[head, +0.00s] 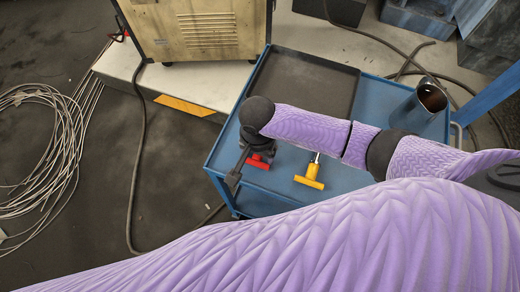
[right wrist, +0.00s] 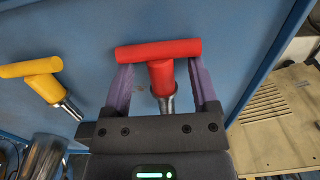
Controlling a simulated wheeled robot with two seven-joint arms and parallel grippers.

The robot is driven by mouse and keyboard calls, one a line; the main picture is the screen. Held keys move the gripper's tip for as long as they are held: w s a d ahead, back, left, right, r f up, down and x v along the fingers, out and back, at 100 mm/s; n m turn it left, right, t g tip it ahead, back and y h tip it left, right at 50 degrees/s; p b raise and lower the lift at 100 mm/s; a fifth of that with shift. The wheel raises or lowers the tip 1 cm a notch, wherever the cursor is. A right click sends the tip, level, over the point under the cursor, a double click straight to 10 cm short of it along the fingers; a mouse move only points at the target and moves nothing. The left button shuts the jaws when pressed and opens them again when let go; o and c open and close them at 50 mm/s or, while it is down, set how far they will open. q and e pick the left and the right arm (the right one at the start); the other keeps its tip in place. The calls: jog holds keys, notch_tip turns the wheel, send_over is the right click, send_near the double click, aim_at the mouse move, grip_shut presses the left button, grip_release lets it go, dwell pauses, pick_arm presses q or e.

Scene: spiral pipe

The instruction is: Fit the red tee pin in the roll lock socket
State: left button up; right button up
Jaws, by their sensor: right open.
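The red tee pin (right wrist: 160,52) lies on the blue cart top, with a red crossbar, a red neck and a metal shank. In the right wrist view my right gripper (right wrist: 160,72) is open, its two purple fingers on either side of the red neck, just behind the crossbar. I cannot tell whether they touch it. In the head view the red tee pin (head: 258,162) shows partly beneath my right gripper (head: 240,172). My left gripper is not in view. I cannot make out the roll lock socket for certain.
A yellow tee pin (head: 309,178) lies to the right of the red one on the blue cart (head: 225,152). A dark tray (head: 300,80) sits at the back of the cart. A metal cylinder (head: 415,112), open at the top, stands at the right.

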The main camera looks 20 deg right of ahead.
grip_shut()
dwell(0.3)
dwell(0.4)
